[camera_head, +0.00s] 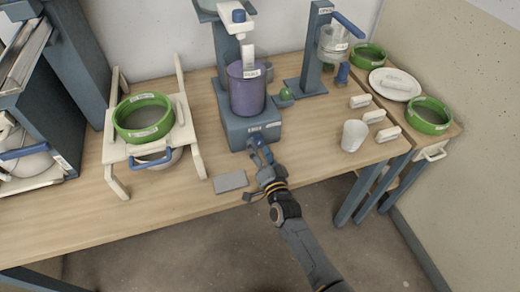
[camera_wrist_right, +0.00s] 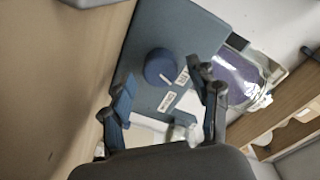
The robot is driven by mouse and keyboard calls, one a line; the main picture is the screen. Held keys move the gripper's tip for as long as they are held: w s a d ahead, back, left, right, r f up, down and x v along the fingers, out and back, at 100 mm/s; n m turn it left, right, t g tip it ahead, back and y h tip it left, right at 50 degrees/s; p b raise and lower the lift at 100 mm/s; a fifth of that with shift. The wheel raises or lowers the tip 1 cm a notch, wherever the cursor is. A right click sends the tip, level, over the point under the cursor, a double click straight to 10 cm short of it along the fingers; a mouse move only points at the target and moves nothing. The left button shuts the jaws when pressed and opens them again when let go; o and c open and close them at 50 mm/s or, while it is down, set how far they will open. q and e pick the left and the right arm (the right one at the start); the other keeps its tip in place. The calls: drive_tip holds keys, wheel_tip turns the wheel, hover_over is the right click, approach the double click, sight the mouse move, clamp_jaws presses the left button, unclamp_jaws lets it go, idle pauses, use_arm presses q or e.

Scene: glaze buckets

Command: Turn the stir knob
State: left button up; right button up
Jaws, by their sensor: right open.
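The stir knob (camera_wrist_right: 160,67) is a round dark-blue knob with a white mark, on the blue-grey face of the stirrer base. In the head view, the stirrer base (camera_head: 236,129) stands under a purple bucket (camera_head: 246,95), and the knob is hard to tell apart from my fingers. My right gripper (camera_head: 260,150) is at the front of this base. In the right wrist view my right gripper (camera_wrist_right: 160,78) is open, with one finger on each side of the knob in the picture and gaps between. I cannot tell any contact. My left gripper is out of view.
A grey plate (camera_head: 230,182) lies near the table's front edge, left of my right gripper. A green-rimmed sieve (camera_head: 143,118) sits on a stand at left. A white cup (camera_head: 354,135) and several small pale blocks stand at right. Bare wood (camera_head: 310,168) lies right of the gripper.

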drive_tip(key=v, duration=1.2)
idle(0.6)
